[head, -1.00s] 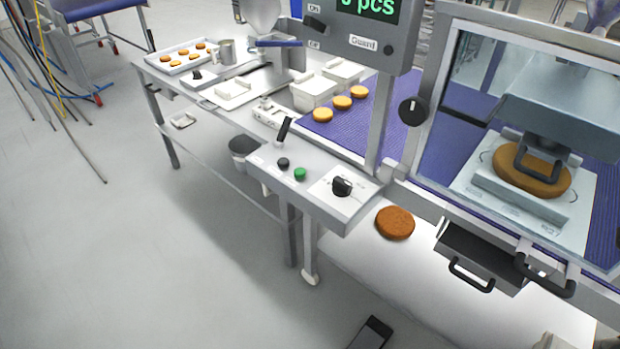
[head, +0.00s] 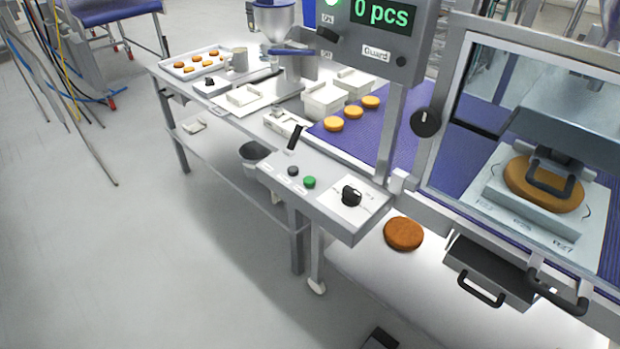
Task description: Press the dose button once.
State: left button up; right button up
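A grey sloped control panel (head: 325,205) stands at the front of the conveyor. It carries a small black button (head: 293,170), a green button (head: 309,182), a black rotary knob (head: 351,195) and a black lever (head: 294,137). The labels beside the buttons are too small to read, so I cannot tell which one is the dose button. A metal hopper (head: 274,22) stands behind, above the bench. The display (head: 383,15) reads "0 pcs" in green.
Round orange-brown cakes (head: 334,124) lie on the purple belt (head: 375,143). A larger brown round (head: 404,234) lies below the panel's right end. A clear guard (head: 540,85) covers a press at right. A dark object (head: 381,340) is cut off at the bottom edge.

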pick_arm(q)
grip_shut()
dwell(1.5)
